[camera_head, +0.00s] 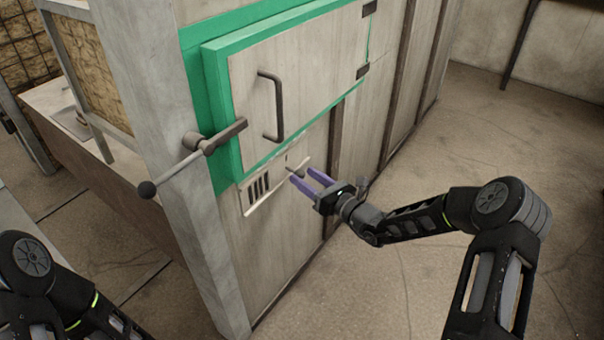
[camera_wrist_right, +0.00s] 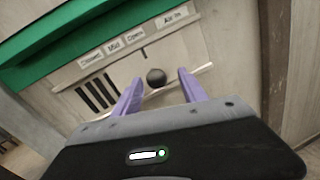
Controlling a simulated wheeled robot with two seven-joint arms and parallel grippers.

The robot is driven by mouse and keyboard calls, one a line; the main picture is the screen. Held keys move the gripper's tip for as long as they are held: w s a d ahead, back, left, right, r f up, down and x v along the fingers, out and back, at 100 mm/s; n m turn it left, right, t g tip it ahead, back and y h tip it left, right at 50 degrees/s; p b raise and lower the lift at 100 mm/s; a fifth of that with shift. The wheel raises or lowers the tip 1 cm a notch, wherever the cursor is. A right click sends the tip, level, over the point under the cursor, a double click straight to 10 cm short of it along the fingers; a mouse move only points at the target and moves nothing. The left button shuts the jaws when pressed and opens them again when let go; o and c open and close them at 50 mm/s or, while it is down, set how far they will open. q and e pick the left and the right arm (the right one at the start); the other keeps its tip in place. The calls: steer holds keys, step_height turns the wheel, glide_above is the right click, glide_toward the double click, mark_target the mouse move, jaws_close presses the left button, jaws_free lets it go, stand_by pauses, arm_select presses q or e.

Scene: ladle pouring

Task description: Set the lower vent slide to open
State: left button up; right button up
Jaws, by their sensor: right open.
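The lower vent (camera_head: 258,190) is a pale panel with several dark upright slots, below the green-framed door. In the right wrist view the vent slots (camera_wrist_right: 98,92) show at the left, under labels reading Closed, Mid, Open and Air In. The slide's dark round knob (camera_wrist_right: 156,77) stands out to the right of the slots; which label it lines up with I cannot tell. My right gripper (camera_head: 300,174) is open, with its purple fingers pointing at the panel on either side of the knob. In the wrist view the fingers (camera_wrist_right: 160,82) appear apart from the knob. My left gripper is out of view.
The door (camera_head: 300,80) above has a dark bar handle (camera_head: 279,105). A lever with a ball end (camera_head: 147,189) sticks out left of the door. A grey post (camera_head: 165,130) stands at the wall's corner. The floor (camera_head: 400,285) to the right is clear.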

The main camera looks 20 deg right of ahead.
steer(key=v, duration=0.5)
steer(key=shift+s+d, duration=0.15)
steer(key=shift+d, duration=0.05)
